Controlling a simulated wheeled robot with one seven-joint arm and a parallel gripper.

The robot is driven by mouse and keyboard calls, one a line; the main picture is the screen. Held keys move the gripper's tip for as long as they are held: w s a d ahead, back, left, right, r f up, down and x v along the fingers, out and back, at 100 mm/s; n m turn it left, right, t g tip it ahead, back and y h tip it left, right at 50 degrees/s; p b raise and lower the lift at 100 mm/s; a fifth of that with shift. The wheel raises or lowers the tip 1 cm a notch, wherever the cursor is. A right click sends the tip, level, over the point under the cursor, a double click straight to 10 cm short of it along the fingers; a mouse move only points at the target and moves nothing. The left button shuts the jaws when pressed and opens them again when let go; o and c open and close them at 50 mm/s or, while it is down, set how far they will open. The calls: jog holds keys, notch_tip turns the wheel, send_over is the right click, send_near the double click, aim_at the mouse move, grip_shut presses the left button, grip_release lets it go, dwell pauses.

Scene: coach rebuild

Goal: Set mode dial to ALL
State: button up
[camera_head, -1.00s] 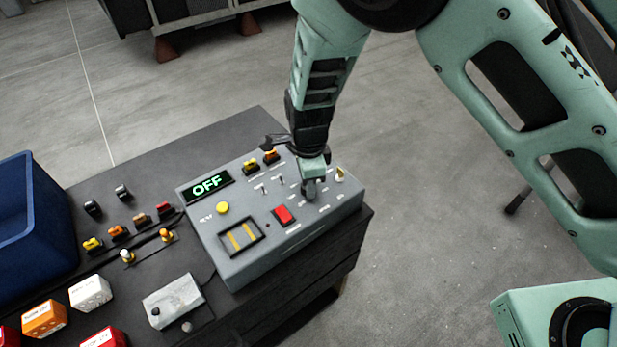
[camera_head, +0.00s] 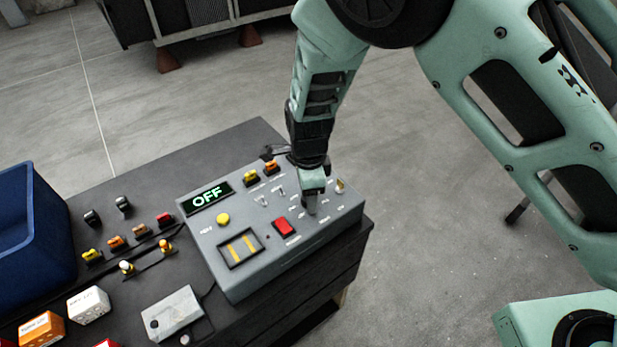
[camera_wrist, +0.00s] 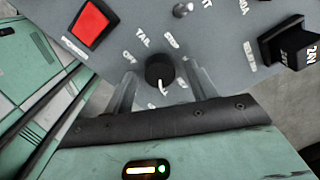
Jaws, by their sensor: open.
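The grey control box (camera_head: 290,255) sits on the dark bench, its display (camera_head: 207,198) reading OFF in green. The mode dial (camera_wrist: 159,69) is a round black knob with a white pointer mark toward the bottom of the wrist view. My gripper (camera_head: 311,205) points down at the panel and hides the dial in the head view. In the wrist view my gripper (camera_wrist: 161,88) is open, one finger on each side of the dial. I cannot tell whether they touch it.
A red button (camera_head: 284,227), yellow button (camera_head: 223,219) and toggle switches are near the dial. A black connector marked 24V (camera_wrist: 288,45) stands to its right in the wrist view. A blue bin (camera_head: 30,235) and several small parts occupy the bench's left side.

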notch_tip(320, 180, up, 17)
jog(key=b, duration=0.3)
jog(key=shift+r, duration=0.15)
jog(key=s+d+n+b, duration=0.1)
jog(key=s+d+n, duration=0.5)
jog(key=s+n, duration=0.6)
jog(key=s+d+n+b, duration=0.1)
jog(key=s+d+n, duration=0.5)
jog(key=s+n, duration=0.6)
jog(key=shift+s+f+y, duration=0.2)
jog(key=shift+f+y, duration=0.05)
jog(key=shift+y, duration=0.05)
dwell(0.4)
